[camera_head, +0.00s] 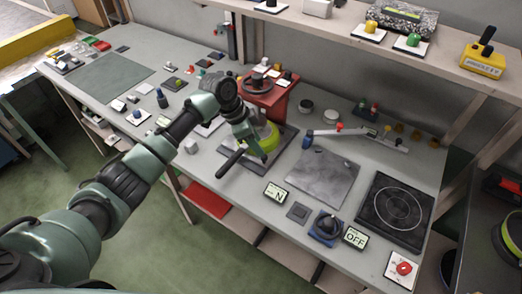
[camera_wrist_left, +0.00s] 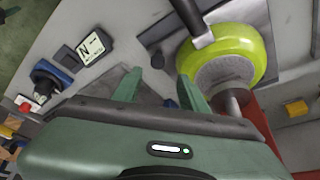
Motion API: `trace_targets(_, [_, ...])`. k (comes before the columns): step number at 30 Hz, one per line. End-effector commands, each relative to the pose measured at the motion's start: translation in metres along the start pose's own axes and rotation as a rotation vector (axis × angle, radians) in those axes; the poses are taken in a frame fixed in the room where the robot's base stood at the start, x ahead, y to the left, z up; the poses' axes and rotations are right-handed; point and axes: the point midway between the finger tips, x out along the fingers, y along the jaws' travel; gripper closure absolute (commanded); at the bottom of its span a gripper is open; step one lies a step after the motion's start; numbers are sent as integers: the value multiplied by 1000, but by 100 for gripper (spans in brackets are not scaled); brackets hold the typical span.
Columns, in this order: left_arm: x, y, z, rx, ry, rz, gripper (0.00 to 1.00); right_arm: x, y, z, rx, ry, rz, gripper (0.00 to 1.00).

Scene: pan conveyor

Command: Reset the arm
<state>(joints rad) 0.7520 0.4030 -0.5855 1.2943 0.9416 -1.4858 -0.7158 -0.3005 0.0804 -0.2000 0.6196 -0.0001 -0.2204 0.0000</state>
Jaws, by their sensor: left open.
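My left arm reaches in from the left in the head view. Its gripper (camera_head: 258,150) is over the workbench beside a yellow-green pan (camera_head: 271,138), partly in front of it. In the left wrist view the gripper (camera_wrist_left: 160,92) shows two green fingers spread apart with nothing clearly held between them. The pan (camera_wrist_left: 250,45) lies just beyond the right finger, its dark handle (camera_wrist_left: 190,14) pointing away and clear of the fingers. The pan is on a dark plate (camera_head: 287,134) in front of a red stand (camera_head: 278,99). My right gripper is not in view.
The workbench holds a grey slab (camera_head: 322,178), a black hotplate (camera_head: 396,212), a blue-based knob (camera_head: 326,228) and an OFF sign (camera_head: 355,237). An N sign (camera_head: 275,194) is near the front edge. A shelf (camera_head: 340,30) runs above the back.

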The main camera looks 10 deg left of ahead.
Motion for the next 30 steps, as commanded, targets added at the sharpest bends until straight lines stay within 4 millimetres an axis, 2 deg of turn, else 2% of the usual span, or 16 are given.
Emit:
trace_targets(6, [-20, -1, -1, 1, 2, -1, 57, 4, 0, 0, 0, 1, 0, 51])
trace_targets(22, [-18, 2, 0, -1, 0, 1, 57, 4, 0, -1, 0, 2, 1, 51])
trace_targets(26, [3, 27, 7, -19, -8, 8, 57, 4, 0, -1, 0, 2, 0, 51])
trace_targets(30, [38, 85, 24, -87, -14, 3, 57, 4, 0, -1, 0, 2, 0, 51])
